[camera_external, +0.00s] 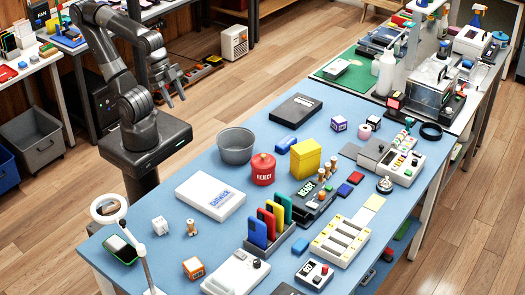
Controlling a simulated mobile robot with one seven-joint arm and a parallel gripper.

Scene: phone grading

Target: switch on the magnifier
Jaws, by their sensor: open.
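The magnifier (96,212) looks like a white ring-headed lamp on a thin white jointed arm, at the near left corner of the blue table. Its arm runs down to the bottom edge of the view, where its base is cut off. I cannot make out its switch or whether it is lit. My gripper (175,99) is open and empty, with its fingers pointing down. It is over the floor beyond the table's left edge, well apart from the magnifier.

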